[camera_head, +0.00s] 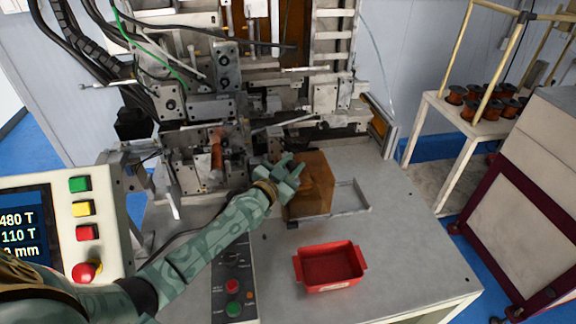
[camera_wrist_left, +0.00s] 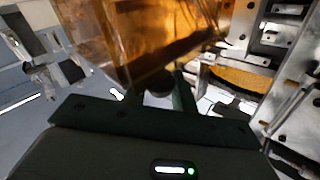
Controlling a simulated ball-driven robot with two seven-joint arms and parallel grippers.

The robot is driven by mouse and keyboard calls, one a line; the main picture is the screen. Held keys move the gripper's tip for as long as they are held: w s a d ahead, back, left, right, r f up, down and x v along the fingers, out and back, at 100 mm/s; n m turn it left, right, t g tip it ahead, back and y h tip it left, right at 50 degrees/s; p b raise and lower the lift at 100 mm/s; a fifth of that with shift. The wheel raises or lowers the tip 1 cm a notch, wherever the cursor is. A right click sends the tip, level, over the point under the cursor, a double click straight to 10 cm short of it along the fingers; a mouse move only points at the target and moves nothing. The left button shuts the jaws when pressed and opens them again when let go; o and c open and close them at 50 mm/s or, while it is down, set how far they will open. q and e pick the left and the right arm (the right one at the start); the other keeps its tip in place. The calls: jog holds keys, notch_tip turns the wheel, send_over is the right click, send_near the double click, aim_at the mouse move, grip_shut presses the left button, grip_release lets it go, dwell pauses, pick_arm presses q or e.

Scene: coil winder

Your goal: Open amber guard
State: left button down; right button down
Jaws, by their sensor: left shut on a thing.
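The amber guard (camera_head: 316,187) is a see-through orange-brown box on the grey table in front of the winding machine. My left gripper (camera_head: 287,170) is at its upper left side, with my arm reaching in from the lower left. In the left wrist view the amber guard (camera_wrist_left: 150,35) fills the top middle. There my left gripper (camera_wrist_left: 158,92) is shut on a dark rounded knob (camera_wrist_left: 158,82) at the guard's lower edge. The fingers partly hide the knob. My right gripper is in neither view.
A red tray (camera_head: 330,268) stands on the table in front of the guard. A thin metal frame (camera_head: 357,198) lies right of the guard. A control box (camera_head: 236,270) with buttons is below my arm. A rack of copper spools (camera_head: 478,110) stands at the right.

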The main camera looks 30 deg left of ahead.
aim_at(322, 179)
pick_arm(q)
jog(key=w+d, duration=0.6)
jog(key=d, duration=0.3)
jog(key=shift+w, duration=0.4)
jog(key=c, duration=1.2)
grip_release()
jog(key=shift+o, duration=0.2)
jog(key=s, duration=0.1)
jog(key=s+p, duration=0.1)
jog(key=s, duration=0.3)
jog(key=shift+a+p, duration=0.3)
jog(key=s+a, duration=0.1)
jog(key=s, duration=1)
jog(key=shift+a+p, duration=0.3)
jog(key=shift+p, duration=0.1)
